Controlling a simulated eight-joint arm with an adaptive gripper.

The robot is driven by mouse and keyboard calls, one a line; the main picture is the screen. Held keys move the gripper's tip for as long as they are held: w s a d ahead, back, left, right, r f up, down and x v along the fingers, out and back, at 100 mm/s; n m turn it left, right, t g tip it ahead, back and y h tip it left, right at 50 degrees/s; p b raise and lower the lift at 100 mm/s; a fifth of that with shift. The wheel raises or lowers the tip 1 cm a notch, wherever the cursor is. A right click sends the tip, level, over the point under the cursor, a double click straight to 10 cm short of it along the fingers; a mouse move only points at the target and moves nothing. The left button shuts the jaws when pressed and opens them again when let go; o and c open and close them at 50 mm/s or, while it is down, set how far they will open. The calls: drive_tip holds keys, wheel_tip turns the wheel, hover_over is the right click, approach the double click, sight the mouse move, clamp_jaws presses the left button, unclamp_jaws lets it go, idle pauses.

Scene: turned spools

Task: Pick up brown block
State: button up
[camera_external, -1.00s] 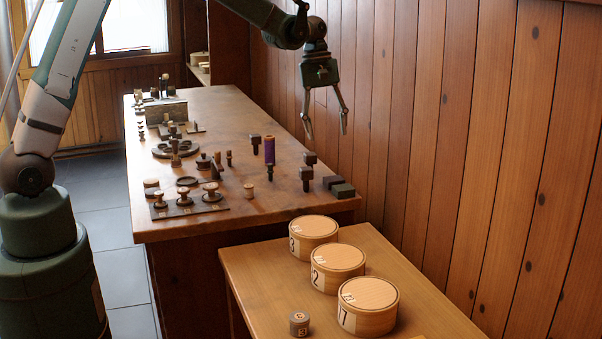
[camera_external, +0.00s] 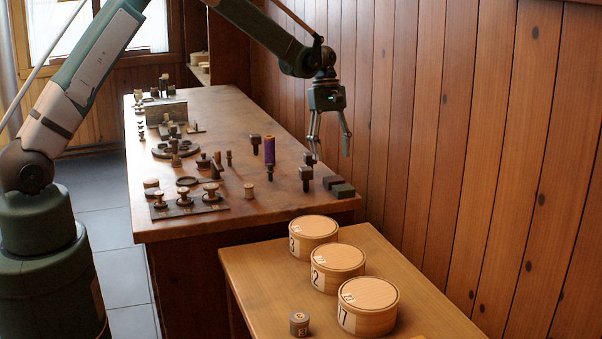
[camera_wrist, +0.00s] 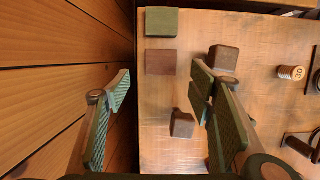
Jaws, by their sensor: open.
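The brown block (camera_external: 331,182) lies on the table's right edge near the wall. It touches or nearly touches a green block (camera_external: 344,190) on its near side. In the wrist view the brown block (camera_wrist: 161,62) sits between and beyond my fingertips, with the green block (camera_wrist: 161,21) above it in the picture. My gripper (camera_external: 330,150) is open, empty and pointing down above the brown block. In the wrist view my gripper (camera_wrist: 160,92) shows both fingers spread, one on each side.
Dark square-headed pieces (camera_external: 306,175) stand just left of the block; one (camera_wrist: 223,58) is close to my right finger in the wrist view. A purple spool (camera_external: 269,150) stands farther left. The wood wall (camera_external: 420,120) is close on the right. Round boxes (camera_external: 338,258) stand on a lower front table.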

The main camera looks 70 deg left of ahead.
sight(334, 178)
drive_tip(key=shift+x, duration=1.3)
drive_tip(key=shift+x, duration=2.6)
drive_tip(key=shift+s+d, duration=0.1)
drive_tip(key=shift+d, duration=0.05)
drive_tip(key=c, duration=0.9)
